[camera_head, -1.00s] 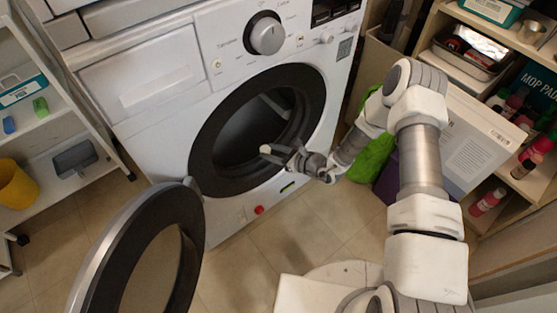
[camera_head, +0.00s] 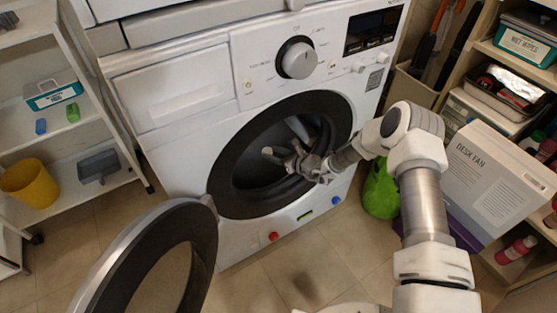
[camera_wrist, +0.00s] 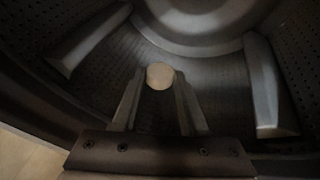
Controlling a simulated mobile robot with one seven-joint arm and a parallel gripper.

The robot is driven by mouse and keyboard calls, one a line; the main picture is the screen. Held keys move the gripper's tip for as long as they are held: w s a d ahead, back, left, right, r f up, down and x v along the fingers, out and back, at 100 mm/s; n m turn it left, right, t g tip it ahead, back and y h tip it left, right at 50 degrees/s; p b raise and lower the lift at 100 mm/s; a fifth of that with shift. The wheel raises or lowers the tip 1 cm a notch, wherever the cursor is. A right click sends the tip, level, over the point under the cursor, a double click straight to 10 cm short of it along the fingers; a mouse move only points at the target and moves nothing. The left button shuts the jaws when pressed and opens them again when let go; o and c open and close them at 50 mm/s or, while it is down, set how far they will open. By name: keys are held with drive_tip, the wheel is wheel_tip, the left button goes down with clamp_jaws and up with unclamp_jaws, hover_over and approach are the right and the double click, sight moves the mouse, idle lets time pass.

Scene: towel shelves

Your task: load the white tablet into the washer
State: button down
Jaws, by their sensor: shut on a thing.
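The washer (camera_head: 165,95) stands ahead with its round door (camera_head: 112,275) swung open to the left. My gripper (camera_head: 274,156) reaches into the round opening. In the wrist view, my gripper (camera_wrist: 159,84) is shut on the white tablet (camera_wrist: 160,77), a small pale round disc between the fingertips. The fingers point into the dark perforated drum (camera_wrist: 215,80), and the tablet is held above the drum surface, apart from it as far as I can tell. The tablet is too small to make out in the head view.
The black rim (camera_head: 228,165) rings the opening close around my arm. A white shelf with a yellow bin (camera_head: 30,183) stands left. Drum paddles (camera_wrist: 266,90) flank the fingers.

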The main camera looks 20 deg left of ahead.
drive_tip(key=w+a, duration=0.4)
drive_tip(key=a, duration=0.1)
drive_tip(key=shift+w+a, duration=0.3)
drive_tip(key=shift+w, duration=0.1)
drive_tip(key=shift+c, duration=1.8)
unclamp_jaws()
drive_tip(key=s+d+r+p, duration=0.2)
drive_tip(key=s+d+p, duration=1.1)
drive_tip(key=d+p, duration=0.2)
drive_tip(key=shift+d, duration=0.15)
